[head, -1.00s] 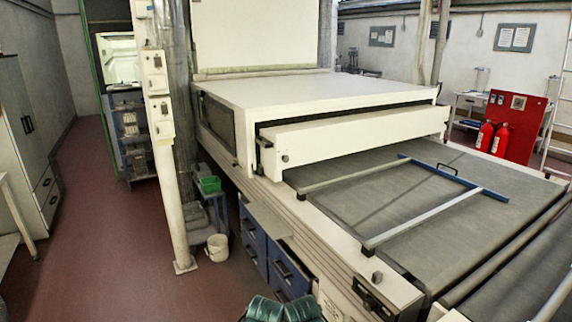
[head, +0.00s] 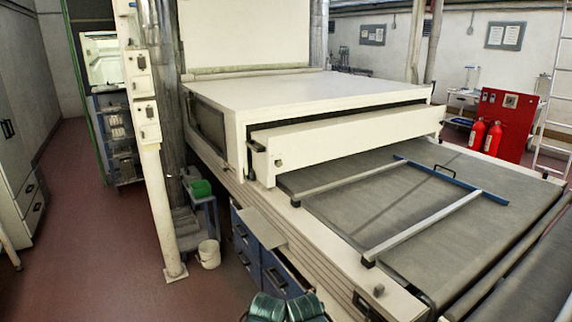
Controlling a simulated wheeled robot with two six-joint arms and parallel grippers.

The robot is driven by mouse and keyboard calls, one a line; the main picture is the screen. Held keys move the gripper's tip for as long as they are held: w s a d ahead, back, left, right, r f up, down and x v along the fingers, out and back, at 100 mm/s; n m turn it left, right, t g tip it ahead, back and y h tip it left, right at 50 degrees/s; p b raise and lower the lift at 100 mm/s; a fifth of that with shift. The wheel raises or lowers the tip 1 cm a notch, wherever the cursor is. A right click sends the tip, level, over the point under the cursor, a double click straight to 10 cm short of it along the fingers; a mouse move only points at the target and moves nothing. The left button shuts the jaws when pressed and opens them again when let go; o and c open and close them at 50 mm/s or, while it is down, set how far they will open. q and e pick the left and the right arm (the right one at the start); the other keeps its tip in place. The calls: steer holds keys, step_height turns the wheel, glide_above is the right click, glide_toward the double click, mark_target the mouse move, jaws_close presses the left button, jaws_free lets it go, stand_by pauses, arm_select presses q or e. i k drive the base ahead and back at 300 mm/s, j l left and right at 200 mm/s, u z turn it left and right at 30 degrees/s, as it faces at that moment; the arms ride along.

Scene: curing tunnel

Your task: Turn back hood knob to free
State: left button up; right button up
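The white hood (head: 350,137) is a long box-like cover across the mouth of the curing tunnel (head: 300,92), above the grey belt (head: 400,188). A dark bracket (head: 256,147) is at the hood's left end.
A frame with a blue bar (head: 450,180) lies on the belt. A white post (head: 160,200), a small cart with a green bin (head: 201,188) and a white bucket (head: 209,254) stand left of the machine. Blue drawers (head: 273,272) are below it. Red floor is clear at left.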

mark_target(278, 163)
steer(key=i+j+z, duration=0.35)
steer(key=i, duration=0.15)
steer(key=i+j+z, duration=0.35)
steer(key=i+j, duration=0.15)
